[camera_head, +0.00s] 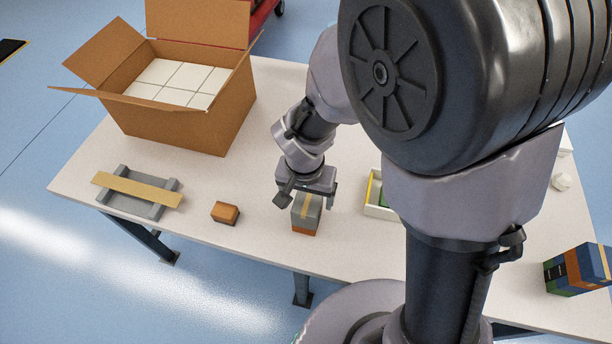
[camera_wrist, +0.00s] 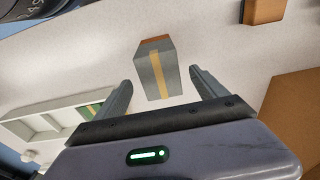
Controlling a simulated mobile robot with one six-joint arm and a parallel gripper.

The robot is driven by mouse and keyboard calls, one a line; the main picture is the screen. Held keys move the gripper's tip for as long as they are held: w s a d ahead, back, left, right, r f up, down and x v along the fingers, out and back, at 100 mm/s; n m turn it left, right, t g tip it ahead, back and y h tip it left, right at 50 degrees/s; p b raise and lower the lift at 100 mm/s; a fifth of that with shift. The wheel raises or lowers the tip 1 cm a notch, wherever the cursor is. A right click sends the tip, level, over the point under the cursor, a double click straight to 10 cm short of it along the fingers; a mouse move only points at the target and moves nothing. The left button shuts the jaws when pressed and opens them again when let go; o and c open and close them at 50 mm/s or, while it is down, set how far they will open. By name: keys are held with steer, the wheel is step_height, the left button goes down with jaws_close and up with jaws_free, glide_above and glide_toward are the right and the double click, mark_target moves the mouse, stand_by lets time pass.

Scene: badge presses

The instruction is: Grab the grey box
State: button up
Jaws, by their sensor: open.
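The grey box (camera_head: 306,212) stands on the white table, below my gripper in the head view. It has a tan stripe down its middle and an orange part at one end. In the wrist view the grey box (camera_wrist: 155,72) lies ahead of the gap between my fingers. My gripper (camera_wrist: 160,88) is open and empty, with one finger towards each side of the box. In the head view my gripper (camera_head: 305,199) hangs over the box and hides part of its top. I cannot tell whether the fingers reach down beside it.
A small orange block (camera_head: 226,213) lies left of the box. A grey cradle with a tan bar (camera_head: 137,190) is farther left. An open cardboard carton (camera_head: 182,128) holds white boxes behind. A pale tray (camera_head: 375,211) stands close right. Coloured boxes (camera_head: 578,270) are far right.

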mark_target(307, 200)
steer(key=f, duration=0.3)
steer(key=shift+w+b, duration=0.2)
steer(key=shift+b, duration=0.15)
steer(key=shift+r, duration=0.2)
steer(key=shift+c, duration=0.4)
steer(key=c, duration=1.4)
steer(key=shift+c, duration=0.2)
